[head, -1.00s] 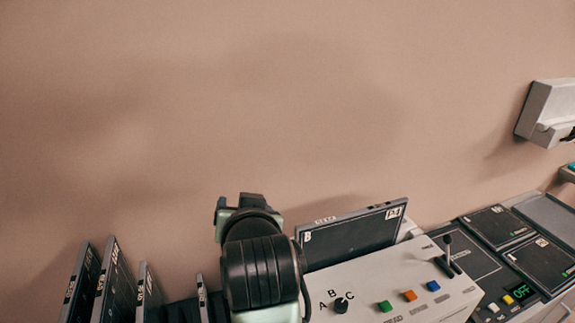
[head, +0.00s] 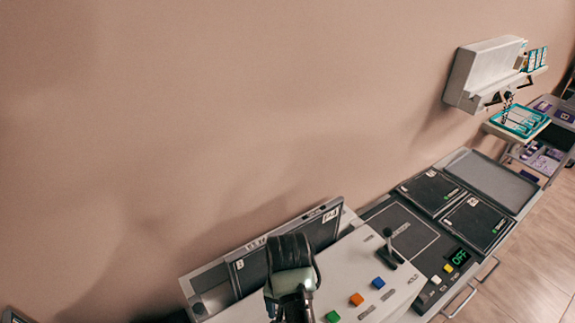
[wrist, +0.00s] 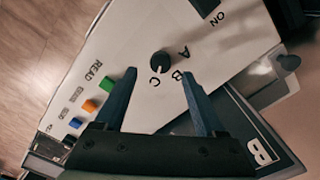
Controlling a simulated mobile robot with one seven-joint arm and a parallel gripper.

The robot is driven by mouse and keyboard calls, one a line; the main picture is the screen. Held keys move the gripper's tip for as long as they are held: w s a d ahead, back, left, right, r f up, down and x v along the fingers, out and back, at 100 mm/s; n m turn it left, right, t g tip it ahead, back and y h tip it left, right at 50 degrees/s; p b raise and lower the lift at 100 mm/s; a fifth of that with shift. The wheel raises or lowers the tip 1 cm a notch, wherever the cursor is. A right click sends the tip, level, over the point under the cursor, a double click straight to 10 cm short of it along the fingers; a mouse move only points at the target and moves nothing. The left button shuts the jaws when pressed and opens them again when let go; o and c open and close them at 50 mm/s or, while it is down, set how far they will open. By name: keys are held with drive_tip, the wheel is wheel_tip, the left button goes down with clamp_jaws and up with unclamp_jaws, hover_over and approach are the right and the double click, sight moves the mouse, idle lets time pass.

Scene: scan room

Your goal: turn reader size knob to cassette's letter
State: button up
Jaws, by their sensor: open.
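The size knob (wrist: 161,62) is small, black and round on the white reader panel (wrist: 135,40), with printed letters A, B and C around it in the wrist view. A pale mark on its edge appears to face C. My gripper (wrist: 158,76) is open above the panel, its two fingers apart on either side of the knob's line, not closed on it. A dark cassette (wrist: 235,112) with a white B label (wrist: 258,150) stands behind the panel. It also shows in the head view (head: 322,232), where my arm hides the knob.
Green (head: 333,316), orange (head: 356,299) and blue (head: 379,282) buttons and a lever (head: 389,250) sit to the knob's right on the panel.

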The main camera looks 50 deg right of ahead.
drive_tip(key=shift+f, duration=2.6)
clamp_jaws()
